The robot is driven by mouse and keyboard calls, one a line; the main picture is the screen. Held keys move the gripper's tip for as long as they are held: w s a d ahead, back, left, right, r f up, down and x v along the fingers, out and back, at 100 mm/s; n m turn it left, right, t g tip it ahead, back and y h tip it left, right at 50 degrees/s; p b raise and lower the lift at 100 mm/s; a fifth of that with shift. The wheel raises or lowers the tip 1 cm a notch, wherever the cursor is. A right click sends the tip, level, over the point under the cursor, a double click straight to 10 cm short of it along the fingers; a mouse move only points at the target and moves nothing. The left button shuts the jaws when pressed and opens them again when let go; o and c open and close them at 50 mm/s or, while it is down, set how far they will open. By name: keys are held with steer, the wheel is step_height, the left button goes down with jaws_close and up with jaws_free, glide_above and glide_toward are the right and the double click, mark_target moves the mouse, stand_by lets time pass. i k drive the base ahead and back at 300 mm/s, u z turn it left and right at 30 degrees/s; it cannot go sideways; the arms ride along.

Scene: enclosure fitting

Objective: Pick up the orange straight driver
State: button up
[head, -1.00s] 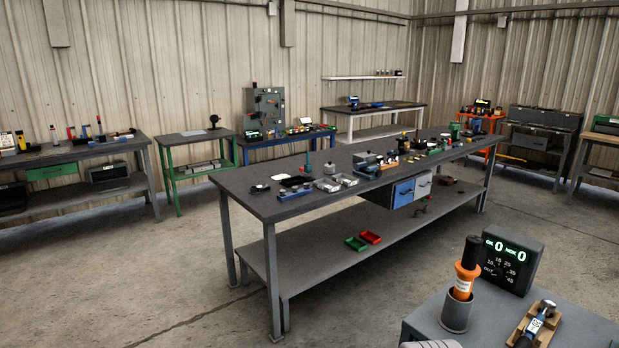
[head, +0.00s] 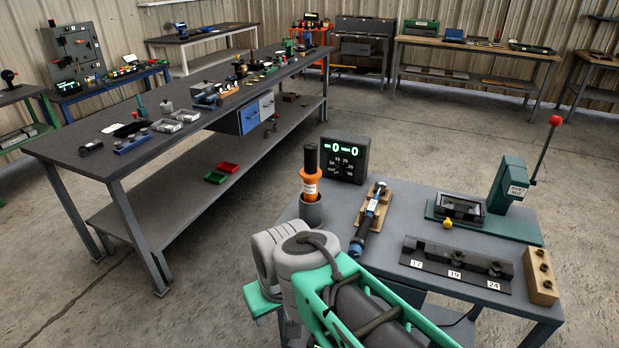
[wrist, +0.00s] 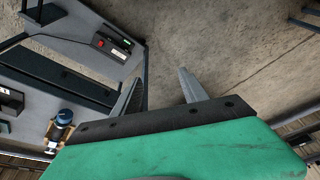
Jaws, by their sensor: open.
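The orange straight driver (head: 310,186), orange with a black upper part, stands upright in a grey cup (head: 311,211) at the back left of the near grey table (head: 405,229) in the head view. Its lower end is hidden inside the cup. My gripper (wrist: 160,76) shows in the wrist view with its two fingers apart and nothing between them. The driver does not show in the wrist view. In the head view my arm fills the bottom middle, in front of the near table, and the fingertips cannot be made out.
Beside the cup are a black counter display (head: 345,159) and a blue-black tool in a wooden cradle (head: 377,193). To the right are a green lever press (head: 510,186), a labelled black rack (head: 455,265) and a wooden block (head: 540,276). A long workbench (head: 75,147) stands left.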

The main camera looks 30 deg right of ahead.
mark_target(311, 173)
steer(key=u, duration=0.75)
steer(key=i, duration=1.25)
steer(key=z, duration=0.4)
